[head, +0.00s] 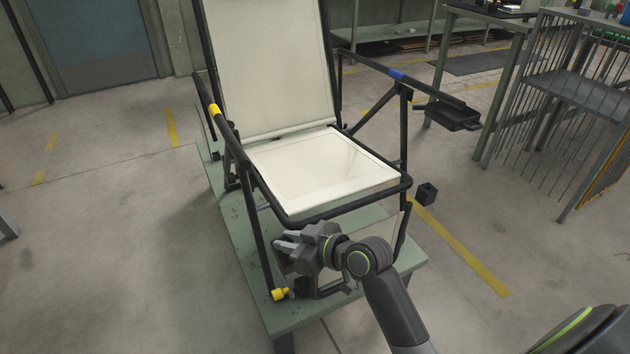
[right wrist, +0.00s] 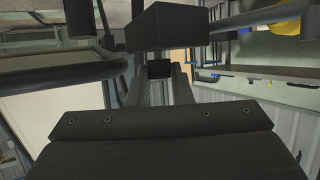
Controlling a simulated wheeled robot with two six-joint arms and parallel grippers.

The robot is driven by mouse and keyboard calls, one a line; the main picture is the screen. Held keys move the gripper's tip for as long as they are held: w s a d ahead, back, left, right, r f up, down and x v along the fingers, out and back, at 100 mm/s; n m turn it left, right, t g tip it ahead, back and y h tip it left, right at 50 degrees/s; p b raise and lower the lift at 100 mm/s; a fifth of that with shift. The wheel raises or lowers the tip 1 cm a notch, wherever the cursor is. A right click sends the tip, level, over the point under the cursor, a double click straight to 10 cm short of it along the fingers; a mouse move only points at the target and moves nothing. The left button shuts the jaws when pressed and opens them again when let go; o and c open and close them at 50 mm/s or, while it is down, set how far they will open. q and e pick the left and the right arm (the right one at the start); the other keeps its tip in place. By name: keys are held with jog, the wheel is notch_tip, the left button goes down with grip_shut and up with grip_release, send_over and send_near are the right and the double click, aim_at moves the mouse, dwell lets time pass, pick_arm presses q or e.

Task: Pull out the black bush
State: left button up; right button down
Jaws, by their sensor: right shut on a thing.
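The folding lounger (head: 322,168) has a black tube frame and cream panels. It stands on a green platform (head: 245,265). My right gripper (head: 285,243) is at the lounger's lower front, below the seat's front tube, with its fingers pointing left. In the right wrist view its fingers (right wrist: 158,75) are shut on a small dark piece, which looks like the black bush (right wrist: 158,64). The bush is mostly hidden by the fingers and cannot be made out in the head view. My left gripper is not in view.
A yellow end piece (head: 279,294) sits at the left front leg, close to my right gripper. A black block (head: 427,194) shows right of the seat. A wire rack (head: 560,90) stands at the right. The floor at the left is mostly clear.

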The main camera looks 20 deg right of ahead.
jog(key=shift+r+p, duration=2.6)
jog(key=shift+r, duration=0.2)
